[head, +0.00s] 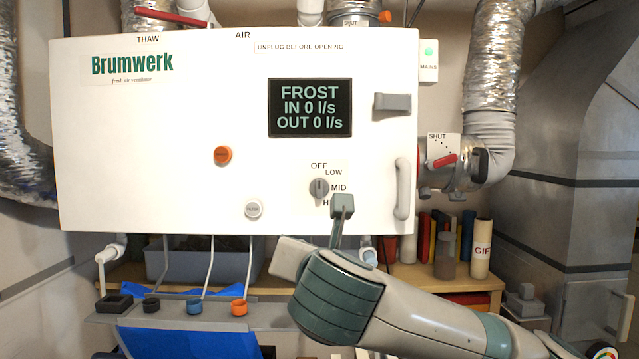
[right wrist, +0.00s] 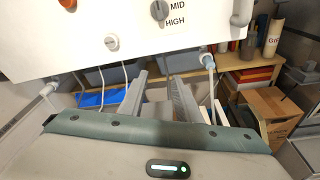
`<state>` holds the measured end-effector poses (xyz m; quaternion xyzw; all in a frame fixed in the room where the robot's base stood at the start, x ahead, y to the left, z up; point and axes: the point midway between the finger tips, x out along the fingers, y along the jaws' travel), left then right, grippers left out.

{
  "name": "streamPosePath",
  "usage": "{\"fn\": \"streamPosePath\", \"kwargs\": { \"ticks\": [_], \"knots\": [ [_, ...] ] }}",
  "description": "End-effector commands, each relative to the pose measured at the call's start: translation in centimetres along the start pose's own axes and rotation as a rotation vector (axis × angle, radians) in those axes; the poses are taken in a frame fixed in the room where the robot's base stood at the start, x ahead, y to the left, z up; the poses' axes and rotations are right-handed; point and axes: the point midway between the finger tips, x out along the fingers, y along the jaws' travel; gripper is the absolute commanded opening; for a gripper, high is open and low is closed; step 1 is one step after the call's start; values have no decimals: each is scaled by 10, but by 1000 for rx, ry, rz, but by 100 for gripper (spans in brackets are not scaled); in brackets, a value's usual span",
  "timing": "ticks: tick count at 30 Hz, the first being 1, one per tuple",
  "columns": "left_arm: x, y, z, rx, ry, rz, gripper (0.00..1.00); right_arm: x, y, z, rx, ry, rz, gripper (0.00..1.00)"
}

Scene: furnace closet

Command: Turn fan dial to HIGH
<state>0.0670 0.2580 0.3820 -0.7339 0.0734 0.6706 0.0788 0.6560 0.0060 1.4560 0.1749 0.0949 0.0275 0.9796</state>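The fan dial (head: 319,188) is a round grey knob low on the right of the white unit's front. OFF, LOW and MID labels curve around it, and HIGH is mostly hidden by my gripper in the head view. Its mark seems to point up, near OFF. The dial also shows at the top of the right wrist view (right wrist: 159,10), with MID and HIGH readable. My right gripper (head: 342,206) is just below and right of the dial in the head view. The right wrist view shows its fingers (right wrist: 160,82) apart with nothing between them. My left gripper is out of view.
The display (head: 310,107) reads FROST, IN 0 l/s, OUT 0 l/s. A grey handle (head: 402,188) stands right of the dial. An orange button (head: 222,155) and a white knob (head: 253,208) lie to the left. Hoses and a shelf (head: 420,270) sit below.

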Motion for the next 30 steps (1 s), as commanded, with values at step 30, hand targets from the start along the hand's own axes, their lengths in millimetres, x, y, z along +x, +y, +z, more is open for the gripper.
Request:
{"fn": "streamPosePath", "kwargs": {
  "ticks": [30],
  "knots": [
    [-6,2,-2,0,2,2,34,-36,29,89,-352,-189,-56,30]
  ]
}}
